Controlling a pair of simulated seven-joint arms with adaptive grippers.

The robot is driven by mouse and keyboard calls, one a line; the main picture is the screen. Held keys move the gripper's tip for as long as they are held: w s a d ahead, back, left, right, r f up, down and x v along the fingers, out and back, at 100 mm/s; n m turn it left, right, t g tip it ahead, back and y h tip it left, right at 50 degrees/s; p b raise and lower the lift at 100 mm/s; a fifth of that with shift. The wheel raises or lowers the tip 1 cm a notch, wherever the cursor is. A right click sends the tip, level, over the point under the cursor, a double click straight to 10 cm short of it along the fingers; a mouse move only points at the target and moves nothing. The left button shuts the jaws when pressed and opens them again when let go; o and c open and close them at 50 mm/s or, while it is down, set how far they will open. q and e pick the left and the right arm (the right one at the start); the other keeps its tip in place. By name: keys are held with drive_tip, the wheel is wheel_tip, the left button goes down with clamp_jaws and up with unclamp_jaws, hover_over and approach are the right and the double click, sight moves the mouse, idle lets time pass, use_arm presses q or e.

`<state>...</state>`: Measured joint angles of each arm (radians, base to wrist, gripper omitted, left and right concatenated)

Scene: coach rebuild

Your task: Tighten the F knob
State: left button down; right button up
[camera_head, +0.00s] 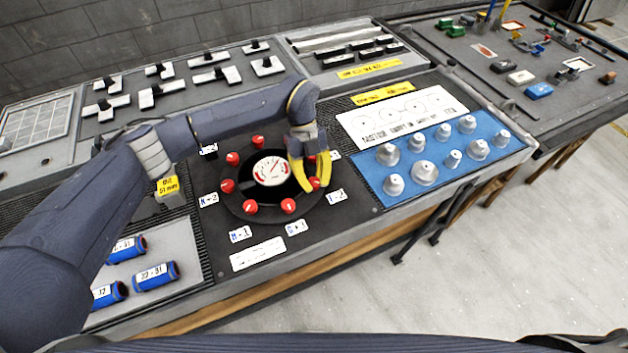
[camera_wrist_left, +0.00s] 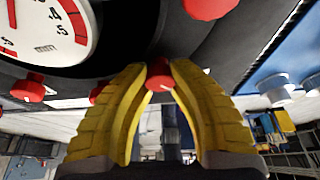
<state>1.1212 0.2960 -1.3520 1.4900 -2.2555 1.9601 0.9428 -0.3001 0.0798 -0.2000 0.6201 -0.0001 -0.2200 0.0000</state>
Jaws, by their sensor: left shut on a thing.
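A black round plate (camera_head: 238,204) carries a white gauge (camera_head: 271,171) with red marks, ringed by several red knobs, including one at the front (camera_head: 288,206) and one at the left (camera_head: 227,186). My left gripper (camera_head: 317,187), with yellow fingers, is at the right side of the ring, shut on a red knob (camera_wrist_left: 159,76). In the left wrist view the knob sits between the fingertips, with the gauge (camera_wrist_left: 45,30) at upper left. Small white labels stand around the plate, such as I-2 (camera_head: 336,196). I cannot read which one is F. My right gripper is not in view.
A blue tray (camera_head: 443,187) with several grey cone-shaped parts lies right of the plate. Blue cylinders (camera_head: 156,276) lie on a grey panel at lower left. A yellow tag (camera_head: 168,186) stands left of the plate. Parts lie on the back panels and the far table.

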use_arm(q)
drive_tip(key=shift+s+d+m, duration=0.1)
drive_tip(key=shift+s+m, duration=0.05)
drive_tip(key=shift+m, duration=0.15)
drive_tip(key=m, duration=0.2)
drive_tip(key=m+y, duration=0.1)
drive_tip(key=shift+m+g+y, duration=0.3)
drive_tip(key=shift+m, duration=0.1)
drive_tip(key=m+y, duration=0.1)
drive_tip(key=m, duration=0.3)
drive_tip(key=shift+s+f+m+y, duration=0.1)
drive_tip(key=shift+m+y, duration=0.2)
drive_tip(key=shift+y, duration=0.1)
drive_tip(key=m+t+y, duration=0.1)
drive_tip(key=m, duration=0.3)
drive_tip(key=shift+m+t+y, duration=0.35)
drive_tip(key=shift+m+t, duration=0.05)
drive_tip(key=shift+m, duration=0.8)
drive_tip(key=shift+m+t+y, duration=0.35)
drive_tip(key=shift+m+t, duration=0.05)
drive_tip(key=shift+m, duration=0.8)
drive_tip(key=shift+f, duration=0.1)
drive_tip(key=shift+a, duration=0.2)
